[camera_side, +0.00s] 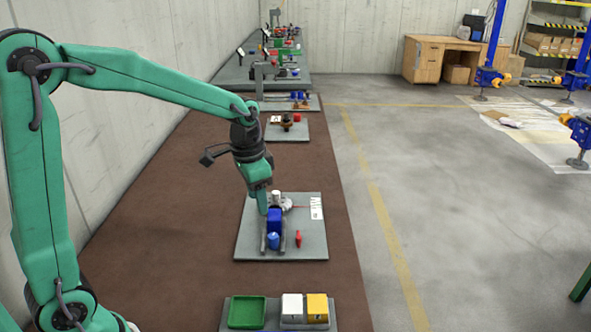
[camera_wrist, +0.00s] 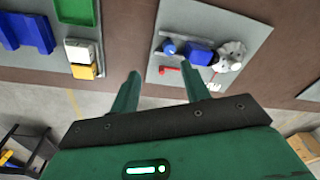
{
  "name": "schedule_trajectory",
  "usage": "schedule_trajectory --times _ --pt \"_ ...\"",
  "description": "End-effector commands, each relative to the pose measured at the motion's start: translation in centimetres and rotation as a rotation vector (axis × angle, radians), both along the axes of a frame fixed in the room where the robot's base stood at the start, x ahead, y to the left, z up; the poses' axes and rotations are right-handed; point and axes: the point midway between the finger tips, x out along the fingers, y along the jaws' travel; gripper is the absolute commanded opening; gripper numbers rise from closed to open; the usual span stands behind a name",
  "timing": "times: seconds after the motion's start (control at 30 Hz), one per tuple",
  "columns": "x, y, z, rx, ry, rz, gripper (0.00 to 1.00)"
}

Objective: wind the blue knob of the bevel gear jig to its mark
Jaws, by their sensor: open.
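The bevel gear jig stands on a grey plate (camera_side: 310,248), which also shows in the wrist view (camera_wrist: 178,22). It has a blue block (camera_side: 274,222) and light grey gears (camera_side: 287,204), also in the wrist view (camera_wrist: 232,55). The small round blue knob (camera_side: 273,240) is at the near end of the block; it shows in the wrist view (camera_wrist: 168,48) left of the block. My gripper (camera_side: 262,208) is over the jig in the side view. In the wrist view my gripper (camera_wrist: 162,76) is open, with nothing between its fingers. The knob's mark cannot be made out.
A red piece (camera_side: 298,239) lies beside the jig, and a white marked card (camera_side: 316,208) is on the plate. A green tray (camera_side: 246,312) and white and yellow boxes (camera_side: 317,306) are in front. Other fixtures (camera_side: 287,122) stand further back on the brown bench.

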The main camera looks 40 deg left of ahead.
Motion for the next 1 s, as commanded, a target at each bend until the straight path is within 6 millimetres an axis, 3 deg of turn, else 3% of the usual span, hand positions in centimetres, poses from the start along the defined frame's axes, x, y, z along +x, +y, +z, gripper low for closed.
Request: schedule_trajectory --times 0.2,0.4,1.0 --pt "2.9 0.5 -3.8 0.001 0.073 -0.044 0.46" --pt "4.4 0.8 -6.1 0.000 0.111 -0.072 0.46" --pt "4.7 0.9 -8.3 -0.001 0.122 -0.080 0.46"
